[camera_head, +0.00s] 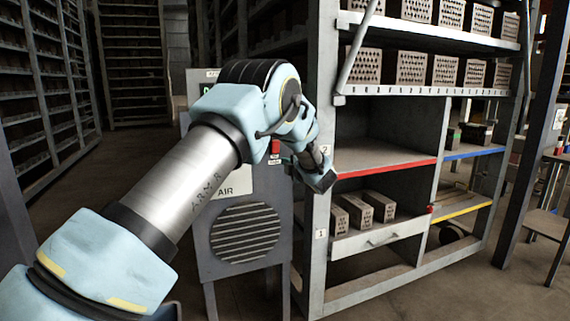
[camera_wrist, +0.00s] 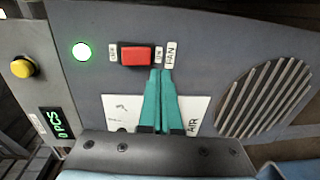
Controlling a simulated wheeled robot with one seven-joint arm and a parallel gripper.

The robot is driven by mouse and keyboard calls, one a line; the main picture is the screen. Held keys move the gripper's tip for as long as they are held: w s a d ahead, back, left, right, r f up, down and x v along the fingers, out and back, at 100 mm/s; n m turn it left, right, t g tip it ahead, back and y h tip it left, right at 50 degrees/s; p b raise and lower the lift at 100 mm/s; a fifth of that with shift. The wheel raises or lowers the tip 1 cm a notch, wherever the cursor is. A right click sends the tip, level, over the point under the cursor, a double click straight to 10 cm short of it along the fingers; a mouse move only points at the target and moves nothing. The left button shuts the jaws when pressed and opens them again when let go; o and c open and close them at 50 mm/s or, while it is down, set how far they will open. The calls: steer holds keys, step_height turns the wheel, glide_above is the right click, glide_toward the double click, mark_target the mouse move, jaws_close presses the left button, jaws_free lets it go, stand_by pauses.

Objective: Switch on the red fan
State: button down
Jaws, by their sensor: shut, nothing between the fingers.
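A red rocker switch (camera_wrist: 137,55) sits on a grey panel (camera_wrist: 215,50) in the wrist view. Small white labels flank it; a larger label reads FAN (camera_wrist: 171,54). The switch also shows in the head view (camera_head: 275,147), just beside my arm. Which way the rocker is tilted is too small to tell. My gripper (camera_wrist: 161,73) is shut and empty. Its teal fingertips are just below the right end of the switch in the wrist view; whether they touch it I cannot tell. In the head view the fingers cannot be made out.
A green lit lamp (camera_wrist: 82,51) and a yellow button (camera_wrist: 22,67) lie left of the switch. A white AIR plate (camera_wrist: 190,112) is behind the fingers, with a vent grille (camera_wrist: 265,98) to the right. A shelf rack with bricks (camera_head: 378,240) stands close right of the cabinet (camera_head: 205,245).

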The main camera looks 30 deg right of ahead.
steer(key=s+f+b, duration=0.1)
steer(key=s, duration=0.6)
steer(key=shift+s+a+b, duration=0.3)
steer(key=shift+a+b, duration=0.05)
steer(key=w+a+r+m+g+h+p, duration=0.3)
steer(key=w+a+m, duration=0.35)
steer(key=a, duration=0.65)
steer(key=s+a+m+g+y+p, duration=0.1)
steer(key=s+a+m+g+p, duration=0.2)
steer(key=a, duration=0.8)
steer(key=s+a+f+m+g+y+p, duration=0.1)
steer(key=s+a+m+g, duration=0.3)
steer(key=s+a, duration=0.7)
steer(key=s+a+f+m+g+y+p, duration=0.1)
steer(key=s+a+m+g, duration=0.3)
steer(key=s+a, duration=0.7)
steer(key=a+f+g+y, duration=0.1)
steer(key=a, duration=0.4)
steer(key=shift+s+a+y, duration=0.4)
